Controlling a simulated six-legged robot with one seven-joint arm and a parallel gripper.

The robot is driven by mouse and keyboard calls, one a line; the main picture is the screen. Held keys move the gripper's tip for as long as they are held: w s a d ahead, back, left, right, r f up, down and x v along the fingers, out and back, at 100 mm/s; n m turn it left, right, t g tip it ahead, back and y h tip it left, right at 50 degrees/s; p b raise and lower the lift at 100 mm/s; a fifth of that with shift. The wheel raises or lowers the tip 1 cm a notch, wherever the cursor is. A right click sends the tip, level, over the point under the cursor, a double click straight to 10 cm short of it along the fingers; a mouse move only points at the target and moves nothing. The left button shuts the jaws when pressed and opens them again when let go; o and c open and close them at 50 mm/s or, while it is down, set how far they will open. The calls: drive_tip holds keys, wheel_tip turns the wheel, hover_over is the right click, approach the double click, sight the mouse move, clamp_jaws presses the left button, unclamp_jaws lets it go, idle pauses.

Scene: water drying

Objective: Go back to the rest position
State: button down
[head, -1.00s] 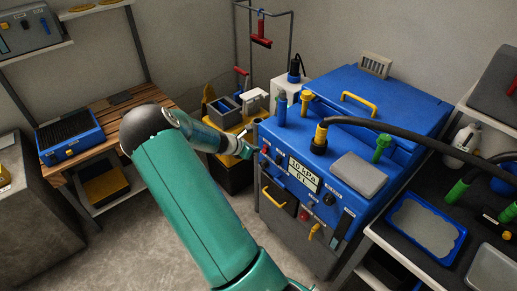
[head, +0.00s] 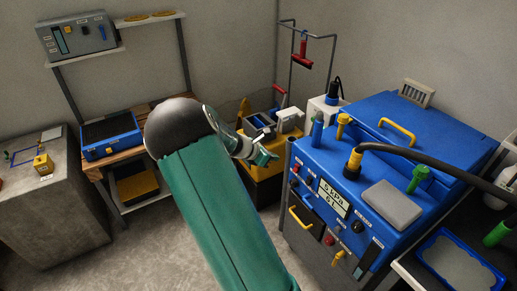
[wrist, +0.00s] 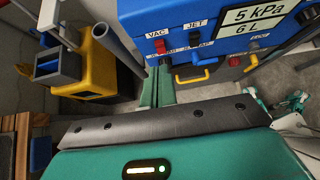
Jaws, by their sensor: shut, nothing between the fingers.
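My gripper (head: 268,157) is at the end of my teal arm, left of the blue machine (head: 440,131) in the head view. In the wrist view my gripper (wrist: 158,88) shows two teal fingers close together, shut and empty. They point toward the machine's front panel, by the VAC and JET switches (wrist: 190,42). I cannot tell the exact gap to the panel. The display (head: 333,197) reads 5 kPa and 6 L. It also shows in the wrist view (wrist: 254,17).
A yellow cart (head: 262,172) with grey bins stands behind my gripper. A wooden shelf with a blue tray (head: 110,136) and a concrete block (head: 50,215) are at left. A black hose (head: 430,156) arches over the machine. Open floor lies in front.

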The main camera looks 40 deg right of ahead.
drive_tip(key=s+a+r+m+t+y, duration=0.25)
drive_tip(key=a+r+m, duration=0.35)
drive_tip(key=a, duration=0.6)
drive_tip(key=s+a+r+m+t+y, duration=0.15)
drive_tip(key=a+r+m+y, duration=0.25)
drive_tip(key=a+r, duration=0.6)
drive_tip(key=s+a+r+m+t+y, duration=0.1)
drive_tip(key=s+a+r+m+t, duration=0.1)
drive_tip(key=s+a, duration=0.4)
drive_tip(key=s+a+r+m+t+y, duration=0.1)
drive_tip(key=s+a, duration=0.5)
drive_tip(key=a, duration=0.7)
wheel_tip(320, 180, up, 3)
drive_tip(key=shift+f+m+t+y, duration=0.1)
drive_tip(key=shift+m+t+y, duration=0.3)
drive_tip(key=shift+m+y, duration=0.6)
drive_tip(key=shift+a+h, duration=0.1)
drive_tip(key=shift+h, duration=0.15)
